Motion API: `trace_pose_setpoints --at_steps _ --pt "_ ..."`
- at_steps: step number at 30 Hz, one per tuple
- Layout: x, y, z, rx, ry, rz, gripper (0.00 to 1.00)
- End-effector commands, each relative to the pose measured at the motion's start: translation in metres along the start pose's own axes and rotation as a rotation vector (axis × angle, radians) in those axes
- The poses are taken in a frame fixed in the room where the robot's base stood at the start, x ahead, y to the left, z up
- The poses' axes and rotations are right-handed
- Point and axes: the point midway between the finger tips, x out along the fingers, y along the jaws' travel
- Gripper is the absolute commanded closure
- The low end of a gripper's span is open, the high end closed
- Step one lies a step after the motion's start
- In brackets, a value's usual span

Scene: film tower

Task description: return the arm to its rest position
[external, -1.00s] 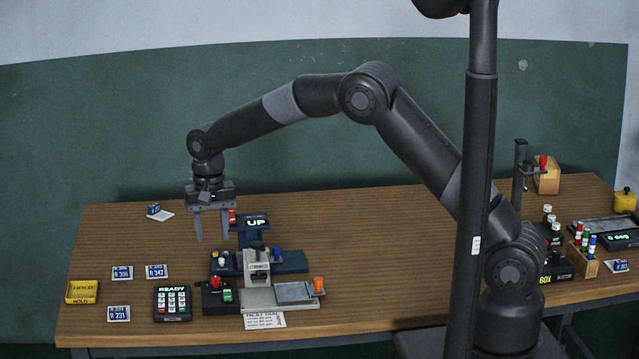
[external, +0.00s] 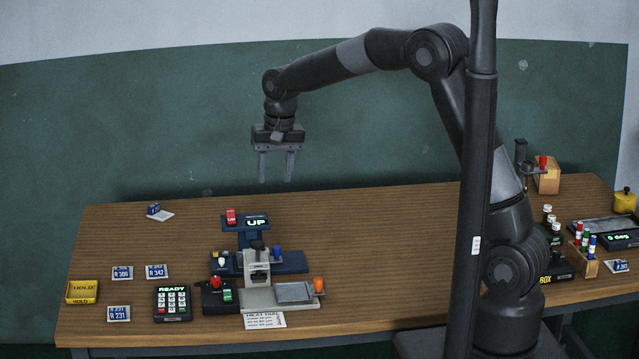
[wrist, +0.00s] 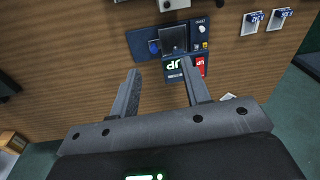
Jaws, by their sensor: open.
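My gripper (external: 276,180) hangs over the back of the wooden table, fingers pointing down, apart and empty. My arm reaches left from its base at the right, with the elbow raised. In the wrist view the two fingers of my gripper (wrist: 160,92) are spread with nothing between them. Beyond them lies the blue station with a display reading "UP" (wrist: 177,65) and a red switch (wrist: 200,66).
A keypad reading READY (external: 172,302), a yellow HOLD tray (external: 82,292) and several blue-and-white tags (external: 157,271) lie at the left. A wooden vial rack (external: 583,262) and a black dial device (external: 618,240) stand at the right.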

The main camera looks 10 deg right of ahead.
Motion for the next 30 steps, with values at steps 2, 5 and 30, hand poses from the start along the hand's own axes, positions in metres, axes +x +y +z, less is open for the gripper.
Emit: trace_pose_setpoints --at_steps 2,5,30 --pt "-0.026 0.037 -0.002 0.014 0.027 -0.015 0.57" --pt "-0.051 0.08 0.0 0.022 0.057 -0.027 0.57" --pt "-0.141 0.345 0.167 0.065 0.351 0.036 0.57"
